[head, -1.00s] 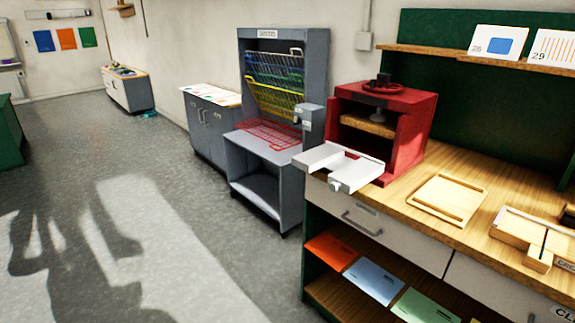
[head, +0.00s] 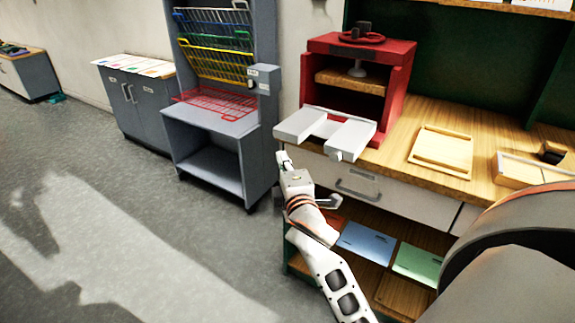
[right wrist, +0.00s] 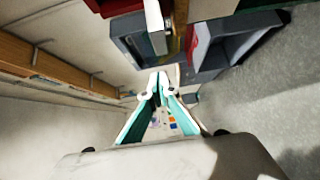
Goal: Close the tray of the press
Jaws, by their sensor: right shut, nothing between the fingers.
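The red press (head: 387,103) stands at the left end of the wooden workbench. My right gripper (head: 284,158) is shut and empty, in front of the bench, just below and left of the tray in the picture. I cannot tell whether it touches the tray. In the right wrist view the shut fingers (right wrist: 161,82) point forward, and a white part, apparently the tray (right wrist: 155,28), shows above them. My left gripper is not in view.
A grey rack (head: 213,148) with coloured wire shelves stands left of the bench. A wooden board (head: 441,151) lies on the bench right of the press. Below are a drawer (head: 400,200) and coloured folders (head: 367,241). The floor at left is clear.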

